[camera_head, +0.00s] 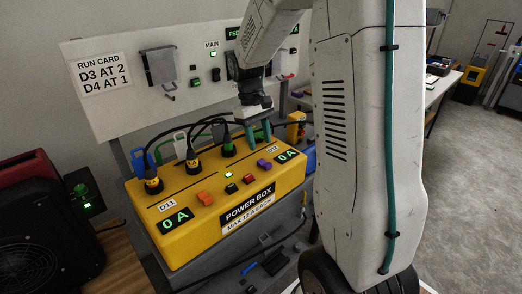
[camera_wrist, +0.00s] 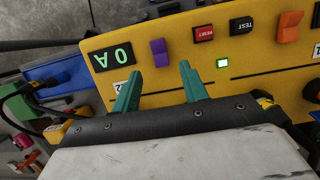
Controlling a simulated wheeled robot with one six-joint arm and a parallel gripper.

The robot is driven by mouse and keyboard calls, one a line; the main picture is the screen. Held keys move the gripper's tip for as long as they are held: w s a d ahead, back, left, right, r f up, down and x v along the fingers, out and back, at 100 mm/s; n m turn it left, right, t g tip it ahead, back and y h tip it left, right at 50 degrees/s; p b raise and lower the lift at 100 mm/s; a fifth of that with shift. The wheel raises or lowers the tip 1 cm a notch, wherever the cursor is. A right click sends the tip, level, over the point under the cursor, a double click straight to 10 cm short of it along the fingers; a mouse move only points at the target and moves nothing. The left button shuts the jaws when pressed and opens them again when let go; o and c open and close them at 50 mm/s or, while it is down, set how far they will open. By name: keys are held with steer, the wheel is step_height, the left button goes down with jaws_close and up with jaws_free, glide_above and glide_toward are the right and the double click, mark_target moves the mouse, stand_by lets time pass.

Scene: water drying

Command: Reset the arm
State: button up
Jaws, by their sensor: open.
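My gripper (camera_head: 259,132) is open and empty, its teal fingers apart over the back right part of the yellow power box (camera_head: 185,232). In the wrist view the two fingers (camera_wrist: 157,85) point at the box face, near a purple switch (camera_wrist: 160,53) between them and a "0 A" display (camera_wrist: 110,57). I cannot tell whether the fingertips touch the box. My arm (camera_head: 275,35) reaches down from the top of the head view. A green plug (camera_head: 227,147) stands in the box just left of my gripper.
Two black plugs (camera_head: 192,160) with cables stand along the box's back edge. A grey panel (camera_head: 120,75) with a run card rises behind. A dark machine (camera_head: 45,235) stands at the left. Open floor (camera_head: 465,170) lies at the right.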

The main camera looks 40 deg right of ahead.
steer(key=shift+v, duration=1)
